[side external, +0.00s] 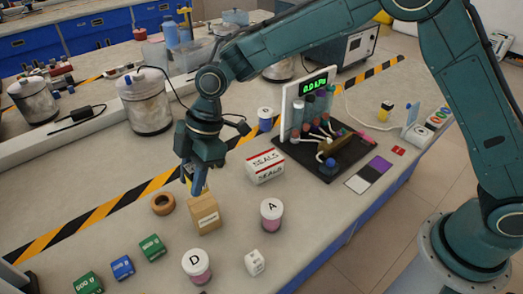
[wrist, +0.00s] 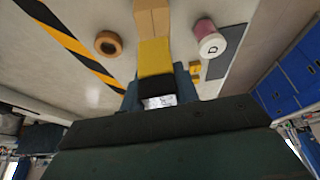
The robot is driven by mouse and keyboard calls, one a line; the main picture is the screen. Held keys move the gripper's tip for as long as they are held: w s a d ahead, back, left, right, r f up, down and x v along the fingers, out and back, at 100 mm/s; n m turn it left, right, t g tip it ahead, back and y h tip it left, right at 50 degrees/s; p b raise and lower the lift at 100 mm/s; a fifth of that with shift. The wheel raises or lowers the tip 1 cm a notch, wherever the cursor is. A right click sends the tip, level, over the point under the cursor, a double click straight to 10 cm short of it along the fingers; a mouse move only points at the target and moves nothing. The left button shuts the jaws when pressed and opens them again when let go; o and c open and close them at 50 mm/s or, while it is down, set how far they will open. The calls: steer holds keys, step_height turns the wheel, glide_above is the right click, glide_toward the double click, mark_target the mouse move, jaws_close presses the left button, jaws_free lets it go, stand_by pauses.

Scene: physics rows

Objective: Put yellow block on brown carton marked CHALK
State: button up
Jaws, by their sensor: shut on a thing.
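The yellow block (wrist: 155,58) is held between the fingers of my gripper (wrist: 158,86). In the side external view my gripper (side external: 195,181) points down at the brown carton (side external: 204,215), with only a sliver of yellow showing. The carton stands upright on the bench and carries a small dark label that is too small to read. In the wrist view the carton (wrist: 152,20) shows just beyond the block's far end. I cannot tell whether the block touches the carton's top or hangs just above or behind it.
A wooden ring (side external: 163,203) lies left of the carton. Jar A (side external: 271,214), jar D (side external: 197,266) and a white die (side external: 254,262) stand in front and right. A SEALS box (side external: 265,166) is behind right. Green blocks (side external: 152,247) and a blue block (side external: 122,267) lie front left.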

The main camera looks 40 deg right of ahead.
steer(key=shift+f, duration=1.75)
steer(key=shift+f, duration=0.15)
steer(key=o, duration=1)
steer(key=v, duration=1.2)
steer(key=shift+d, duration=0.1)
